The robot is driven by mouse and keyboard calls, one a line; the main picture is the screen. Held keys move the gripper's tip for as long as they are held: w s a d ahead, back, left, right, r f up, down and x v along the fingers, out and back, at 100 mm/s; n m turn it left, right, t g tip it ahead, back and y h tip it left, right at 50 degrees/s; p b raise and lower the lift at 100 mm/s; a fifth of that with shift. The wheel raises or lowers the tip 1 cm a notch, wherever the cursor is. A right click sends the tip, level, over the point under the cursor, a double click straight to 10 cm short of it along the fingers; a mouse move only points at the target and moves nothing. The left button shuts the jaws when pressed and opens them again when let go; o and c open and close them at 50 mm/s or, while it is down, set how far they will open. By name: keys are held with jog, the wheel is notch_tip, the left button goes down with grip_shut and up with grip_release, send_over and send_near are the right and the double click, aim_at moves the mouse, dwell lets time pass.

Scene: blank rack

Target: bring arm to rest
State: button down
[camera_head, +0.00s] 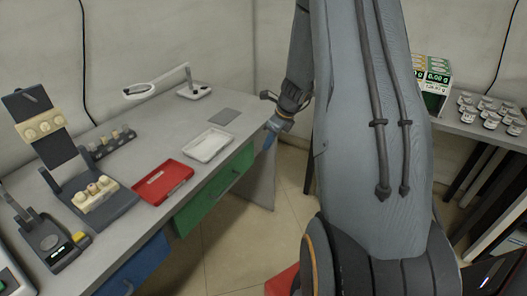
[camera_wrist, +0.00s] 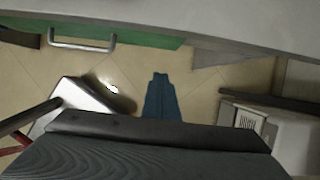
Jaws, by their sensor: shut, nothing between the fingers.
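My arm rises through the middle of the head view and hides much of the scene behind it. My gripper (camera_head: 270,135) hangs off the desk's edge, to the right of the white tray, with its blue fingers pointing down. In the wrist view the gripper (camera_wrist: 160,76) shows as two blue fingers closed together over the tiled floor. The fingers are shut with nothing between them and touch nothing that I can see.
The grey desk (camera_head: 141,230) carries a white tray (camera_head: 209,145), a red tray (camera_head: 162,183), a lamp (camera_head: 155,87) and racks. Its green drawer front (camera_head: 214,190) also shows in the wrist view (camera_wrist: 140,38). Jars (camera_head: 491,120) stand on a right-hand table.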

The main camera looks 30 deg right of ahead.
jog(key=s+a+r+n+g, duration=0.1)
jog(key=s+a+r+n, duration=0.35)
jog(key=a+n, duration=0.25)
jog(key=s+a+r+n+g, duration=0.1)
jog(key=s+a+r+n, duration=0.35)
jog(key=a+n, duration=0.3)
jog(key=s+a+r+n+h, duration=0.1)
jog(key=s+a+n, duration=0.3)
jog(key=s+n, duration=0.3)
jog(key=s+a+r+n+g+h, duration=0.1)
jog(key=s+a+n, duration=0.3)
jog(key=s+n, duration=0.4)
jog(key=shift+n, duration=0.35)
